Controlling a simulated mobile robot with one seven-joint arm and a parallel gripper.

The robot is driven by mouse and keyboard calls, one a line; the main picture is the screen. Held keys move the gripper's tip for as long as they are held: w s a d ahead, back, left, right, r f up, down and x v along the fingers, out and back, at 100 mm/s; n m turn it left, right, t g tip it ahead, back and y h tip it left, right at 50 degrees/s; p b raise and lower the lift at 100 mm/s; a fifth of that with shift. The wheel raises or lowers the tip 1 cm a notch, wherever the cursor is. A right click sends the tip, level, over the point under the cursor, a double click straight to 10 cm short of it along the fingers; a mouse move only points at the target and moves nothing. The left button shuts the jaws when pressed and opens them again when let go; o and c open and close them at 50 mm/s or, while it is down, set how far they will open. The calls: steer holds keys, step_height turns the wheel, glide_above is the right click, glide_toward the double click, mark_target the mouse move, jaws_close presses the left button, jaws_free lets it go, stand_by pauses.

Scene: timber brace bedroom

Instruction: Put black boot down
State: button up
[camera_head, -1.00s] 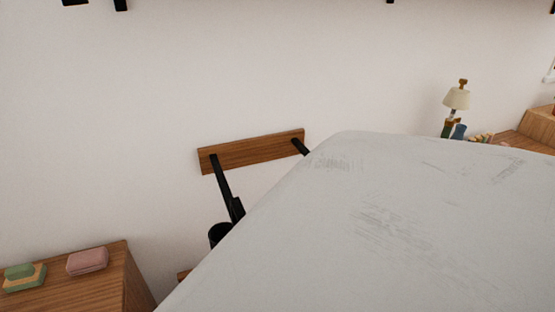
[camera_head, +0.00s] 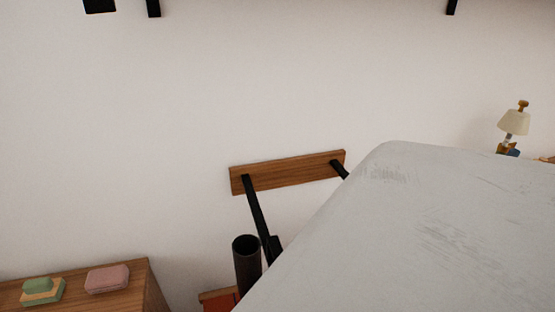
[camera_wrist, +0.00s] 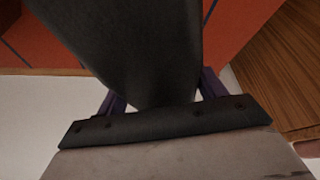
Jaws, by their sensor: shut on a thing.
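The black boot (camera_wrist: 135,45) fills the upper middle of the wrist view, between the two fingers of my gripper (camera_wrist: 160,94). My gripper is shut on it. In the head view, a dark, open-topped tube that looks like the boot's shaft (camera_head: 247,262) stands up near the bottom centre. The boot's lower end is out of sight there. My gripper is hidden in the head view behind my own pale arm, which covers the lower right.
A wooden cabinet (camera_head: 90,300) at lower left carries a pink block (camera_head: 107,279) and a green-and-yellow block (camera_head: 41,292). A red surface (camera_head: 222,302) lies below the boot. A wooden wall board (camera_head: 288,173) with black brackets is behind. A lamp (camera_head: 515,122) stands at right.

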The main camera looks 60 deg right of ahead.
steer(key=shift+f+p, duration=0.3)
steer(key=shift+f, duration=2.65)
steer(key=shift+f, duration=0.1)
steer(key=o, duration=1.2)
steer(key=shift+o, duration=0.2)
steer(key=v, duration=1.2)
steer(key=shift+b, duration=0.4)
